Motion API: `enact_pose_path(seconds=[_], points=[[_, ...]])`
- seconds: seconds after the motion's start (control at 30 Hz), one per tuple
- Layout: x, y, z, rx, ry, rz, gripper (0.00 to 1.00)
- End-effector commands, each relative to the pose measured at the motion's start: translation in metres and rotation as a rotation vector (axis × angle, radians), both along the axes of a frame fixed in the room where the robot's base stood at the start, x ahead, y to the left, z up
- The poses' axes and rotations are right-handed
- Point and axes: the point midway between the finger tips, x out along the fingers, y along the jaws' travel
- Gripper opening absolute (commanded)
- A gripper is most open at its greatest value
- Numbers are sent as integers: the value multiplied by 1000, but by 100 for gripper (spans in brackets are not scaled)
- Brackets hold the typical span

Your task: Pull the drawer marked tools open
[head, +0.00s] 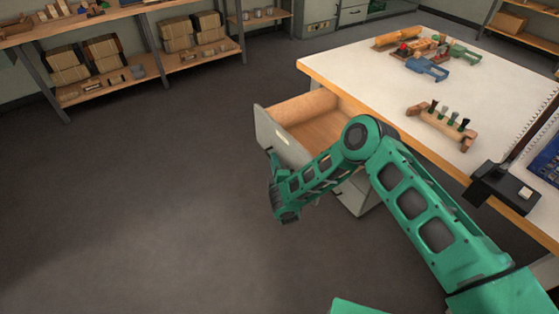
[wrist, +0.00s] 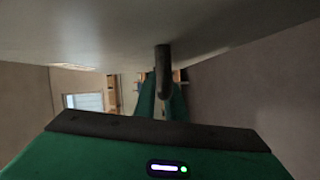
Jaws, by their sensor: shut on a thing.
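A grey drawer (head: 262,127) with a bare wooden inside stands pulled out from under the white-topped workbench. A small pale label (head: 282,137) is on its front; its writing is too small to read. My gripper (head: 270,157) is at the outer face of the drawer front, shut on the drawer's handle. In the wrist view the dark bar handle (wrist: 163,72) stands out from the grey drawer front (wrist: 110,30), with the dark edge of my gripper below. The grip itself is mostly hidden. My arm covers part of the drawer's right side.
Shelves with boxes (head: 68,68) stand at the back left. The floor left of the drawer is clear.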

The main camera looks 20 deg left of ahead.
Motion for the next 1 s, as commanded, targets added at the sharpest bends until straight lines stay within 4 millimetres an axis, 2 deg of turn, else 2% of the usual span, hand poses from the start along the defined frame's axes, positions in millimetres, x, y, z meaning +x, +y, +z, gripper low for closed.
enact_pose_path(seconds=[0.13,0.17,0.2,0.23,0.67,1.0], points=[[-4,3,-4,-3,6,5,0],[-4,4,-4,-3,6,6,15],[-5,4,-3,-2,7,7,24],[-5,5,-3,-2,6,7,29],[-10,0,-1,0,3,5,29],[-53,-27,1,0,10,3,29]])
